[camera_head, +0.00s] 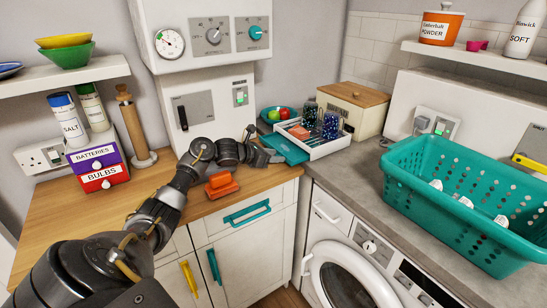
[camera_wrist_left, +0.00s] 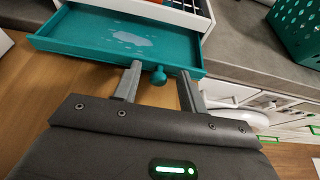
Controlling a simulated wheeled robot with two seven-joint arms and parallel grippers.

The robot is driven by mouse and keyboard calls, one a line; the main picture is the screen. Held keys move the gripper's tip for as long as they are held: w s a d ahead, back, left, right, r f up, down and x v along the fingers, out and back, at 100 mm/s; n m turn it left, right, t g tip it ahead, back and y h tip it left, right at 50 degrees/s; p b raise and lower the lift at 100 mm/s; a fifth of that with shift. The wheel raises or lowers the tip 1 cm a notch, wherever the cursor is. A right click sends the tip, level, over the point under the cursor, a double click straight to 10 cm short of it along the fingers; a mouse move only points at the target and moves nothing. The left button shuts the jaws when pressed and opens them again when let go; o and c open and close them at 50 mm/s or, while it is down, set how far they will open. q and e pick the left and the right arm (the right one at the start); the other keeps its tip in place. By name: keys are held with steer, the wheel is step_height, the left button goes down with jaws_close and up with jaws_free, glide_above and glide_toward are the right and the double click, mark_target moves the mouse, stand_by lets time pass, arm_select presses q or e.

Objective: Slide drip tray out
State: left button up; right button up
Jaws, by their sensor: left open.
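My left gripper (camera_head: 274,157) is at the tray's front. In the left wrist view my left gripper (camera_wrist_left: 160,73) is open, with one finger on each side of the knob and visible gaps. My right gripper is in neither view.
An orange butter-dish-like object (camera_head: 221,185) lies on the wooden counter near my left arm. A teal basket (camera_head: 450,170) fills the grey worktop at right.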

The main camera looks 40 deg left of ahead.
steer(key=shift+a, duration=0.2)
arm_select(q)
steer(key=shift+c, duration=1)
jaws_close()
steer(key=shift+s+a+f+b, duration=0.1)
steer(key=shift+s+a+b, duration=0.2)
steer(key=shift+s, duration=0.6)
steer(key=shift+s+a+b, duration=0.25)
steer(key=shift+s+b, duration=0.05)
steer(key=shift+s, duration=0.55)
steer(key=shift+s+a, duration=0.1)
steer(key=shift+s, duration=0.15)
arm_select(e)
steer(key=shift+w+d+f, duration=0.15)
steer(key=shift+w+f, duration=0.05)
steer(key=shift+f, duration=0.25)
arm_select(q)
steer(key=shift+w, duration=0.1)
steer(key=shift+o, duration=1)
jaws_free()
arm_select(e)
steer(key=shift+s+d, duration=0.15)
